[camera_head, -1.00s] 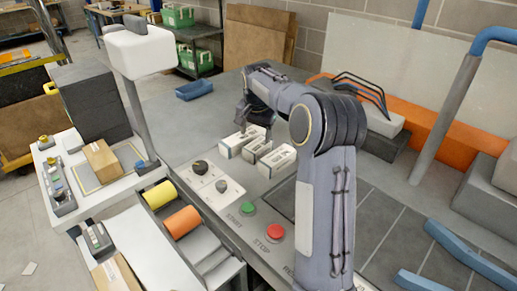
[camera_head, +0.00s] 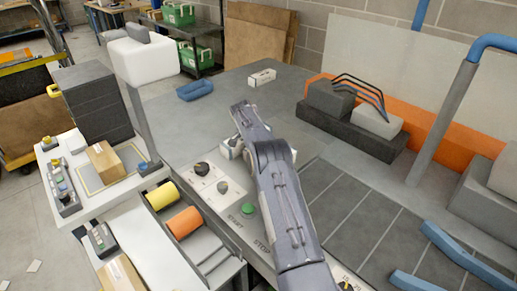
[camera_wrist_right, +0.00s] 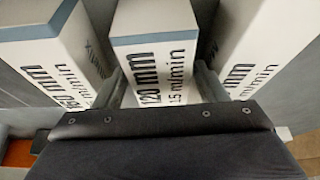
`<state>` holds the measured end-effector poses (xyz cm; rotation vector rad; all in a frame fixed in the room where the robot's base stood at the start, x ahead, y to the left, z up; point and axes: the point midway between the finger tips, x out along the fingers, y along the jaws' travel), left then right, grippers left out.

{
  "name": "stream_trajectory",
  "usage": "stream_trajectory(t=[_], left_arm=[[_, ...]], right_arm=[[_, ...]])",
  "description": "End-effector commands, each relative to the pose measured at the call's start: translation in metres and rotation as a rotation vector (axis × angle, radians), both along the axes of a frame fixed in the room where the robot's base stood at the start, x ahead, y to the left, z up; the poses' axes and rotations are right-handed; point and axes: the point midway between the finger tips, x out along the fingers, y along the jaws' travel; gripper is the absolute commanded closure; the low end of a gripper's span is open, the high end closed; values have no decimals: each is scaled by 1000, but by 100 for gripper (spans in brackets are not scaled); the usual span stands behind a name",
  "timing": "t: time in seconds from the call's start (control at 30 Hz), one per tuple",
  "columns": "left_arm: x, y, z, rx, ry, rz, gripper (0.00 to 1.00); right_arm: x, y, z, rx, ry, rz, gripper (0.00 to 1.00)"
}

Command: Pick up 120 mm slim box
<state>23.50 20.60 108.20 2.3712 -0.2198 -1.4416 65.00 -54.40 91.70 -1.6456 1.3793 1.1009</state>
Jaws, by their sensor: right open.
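The 120 mm slim box (camera_wrist_right: 152,60) is white with a grey-blue stripe and black print, in the middle of the right wrist view. My right gripper (camera_wrist_right: 162,72) is open, with one finger on each side of this box. Contact cannot be told. A similar white box stands on the left (camera_wrist_right: 52,55) and another on the right (camera_wrist_right: 262,50), close beside the fingers. In the head view my right arm hides the gripper and most of this row; a white box part (camera_head: 230,147) shows left of the arm. My left gripper is not in view.
Another white box (camera_head: 262,77) lies farther back on the grey table, near a blue tray (camera_head: 194,90). A control panel with knobs and a green button (camera_head: 248,208) lies left of my arm.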

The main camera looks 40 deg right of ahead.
Motion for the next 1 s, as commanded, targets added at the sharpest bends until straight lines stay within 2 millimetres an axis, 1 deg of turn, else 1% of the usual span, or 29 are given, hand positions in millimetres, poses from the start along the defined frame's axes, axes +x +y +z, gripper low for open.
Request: stream_trajectory(t=[0.13, 1.0], left_arm=[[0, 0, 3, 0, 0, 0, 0], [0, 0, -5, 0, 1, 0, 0]], right_arm=[[1, -4, -9, 0, -1, 0, 35], [1, -3, -14, 1, -1, 2, 35]])
